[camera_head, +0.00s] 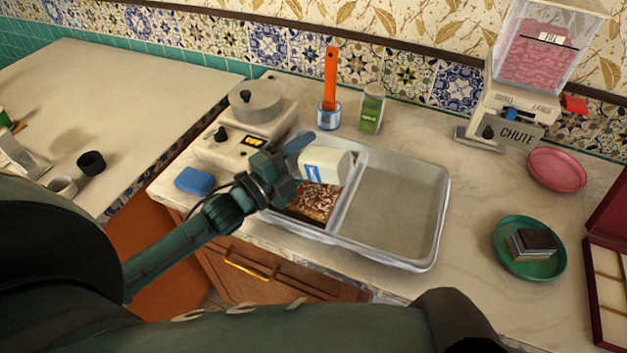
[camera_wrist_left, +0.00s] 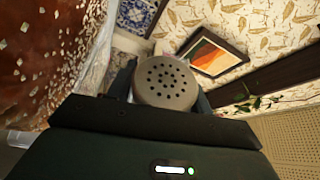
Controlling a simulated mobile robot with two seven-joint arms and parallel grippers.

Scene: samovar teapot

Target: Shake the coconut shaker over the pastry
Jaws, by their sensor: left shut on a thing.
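My left gripper (camera_head: 289,172) is shut on the coconut shaker (camera_head: 328,164), a white container with a blue label. The shaker lies tipped on its side above the left part of the metal tray. Its grey perforated cap (camera_wrist_left: 168,82) faces the camera in the left wrist view. Below the shaker, the brown pastry (camera_head: 315,204) sits in the tray's left compartment with white flakes on top. The pastry also shows in the left wrist view (camera_wrist_left: 40,60), with white flakes on it. The shaker and gripper hide part of the pastry in the head view. My right gripper is not in view.
The metal tray (camera_head: 405,205) has an empty right compartment. A scale-like appliance (camera_head: 240,140), a blue sponge (camera_head: 194,181), a cup with an orange-handled tool (camera_head: 330,85) and a green-labelled shaker (camera_head: 372,108) stand around it.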

